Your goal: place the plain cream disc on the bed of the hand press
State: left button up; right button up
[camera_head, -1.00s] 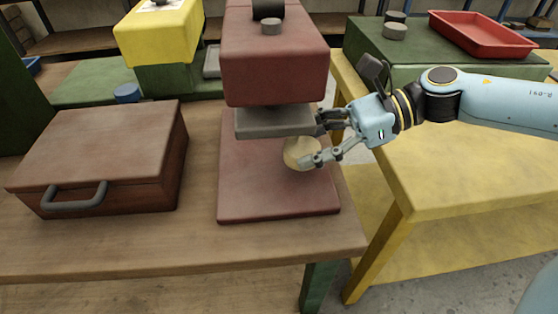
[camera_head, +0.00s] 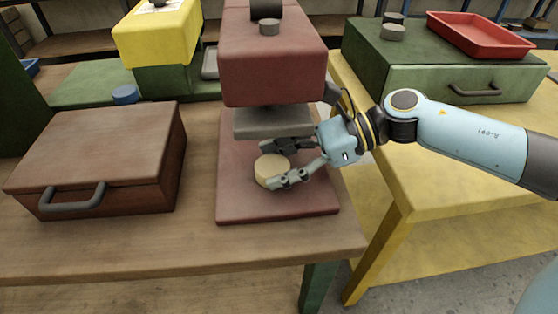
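My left gripper is not in view.
A brown case (camera_head: 100,150) with a grey handle stands left of the press on the wooden table (camera_head: 150,240). A yellow table (camera_head: 450,180) stands to the right, with a green box (camera_head: 400,70) and a red tray (camera_head: 480,35). The bed's front is clear.

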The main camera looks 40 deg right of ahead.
jog(key=o, duration=0.4)
jog(key=shift+c, duration=0.2)
jog(key=shift+r, duration=0.25)
jog(key=p+v, duration=0.2)
jog(key=v, duration=0.8)
jog(key=shift+s+d+r, duration=0.1)
jog(key=shift+s+d, duration=0.05)
jog(key=shift+d, duration=0.1)
jog(key=shift+s+d+r+p, duration=0.2)
jog(key=shift+s+d+p, duration=0.1)
jog(key=shift+d, duration=0.3)
jog(key=shift+s, duration=0.1)
